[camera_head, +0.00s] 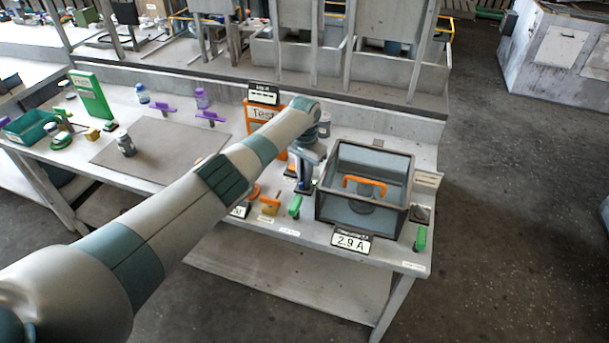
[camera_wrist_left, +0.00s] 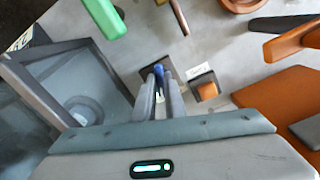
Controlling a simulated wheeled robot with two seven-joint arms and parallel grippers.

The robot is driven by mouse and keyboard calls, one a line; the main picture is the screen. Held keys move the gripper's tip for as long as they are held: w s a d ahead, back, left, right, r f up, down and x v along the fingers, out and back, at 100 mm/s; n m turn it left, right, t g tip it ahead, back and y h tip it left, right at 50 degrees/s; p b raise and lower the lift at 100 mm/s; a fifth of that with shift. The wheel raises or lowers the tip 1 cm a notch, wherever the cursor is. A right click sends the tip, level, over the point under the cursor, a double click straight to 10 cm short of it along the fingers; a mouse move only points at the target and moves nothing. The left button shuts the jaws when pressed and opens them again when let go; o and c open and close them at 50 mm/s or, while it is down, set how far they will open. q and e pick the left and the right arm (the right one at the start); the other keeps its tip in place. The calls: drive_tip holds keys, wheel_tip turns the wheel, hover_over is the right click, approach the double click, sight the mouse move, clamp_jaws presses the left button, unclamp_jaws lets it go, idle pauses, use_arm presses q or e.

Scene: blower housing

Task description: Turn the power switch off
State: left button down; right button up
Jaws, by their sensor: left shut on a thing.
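My left gripper (camera_head: 304,184) reaches down to the bench just left of the clear dark-framed box. In the left wrist view its two grey fingers (camera_wrist_left: 159,80) are closed together on a small blue piece (camera_wrist_left: 158,70) at their tips. This blue piece looks like the power switch's lever; the fingers hide most of it, so its position cannot be told. A small orange square on a dark-and-white base (camera_wrist_left: 207,90) sits right beside the fingertips. My right gripper is not in view.
The clear box (camera_head: 330,212) holds an orange handle (camera_head: 365,186). A display reading 2.9 A (camera_head: 352,242) stands before it.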

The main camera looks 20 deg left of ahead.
use_arm(q)
drive_tip(key=n, duration=0.1)
drive_tip(key=n+p, duration=0.1)
drive_tip(key=shift+r+n+p, duration=0.2)
drive_tip(key=shift+n+p, duration=0.1)
drive_tip(key=n+p, duration=0.1)
drive_tip(key=n, duration=0.1)
drive_tip(key=shift+n, duration=0.4)
drive_tip(key=shift+n+p, duration=0.55)
drive_tip(key=shift+n, duration=0.65)
drive_tip(key=shift+f+n, duration=0.1)
drive_tip(key=shift+n, duration=1)
drive_tip(key=shift+w, duration=0.1)
drive_tip(key=c, duration=1.8)
unclamp_jaws()
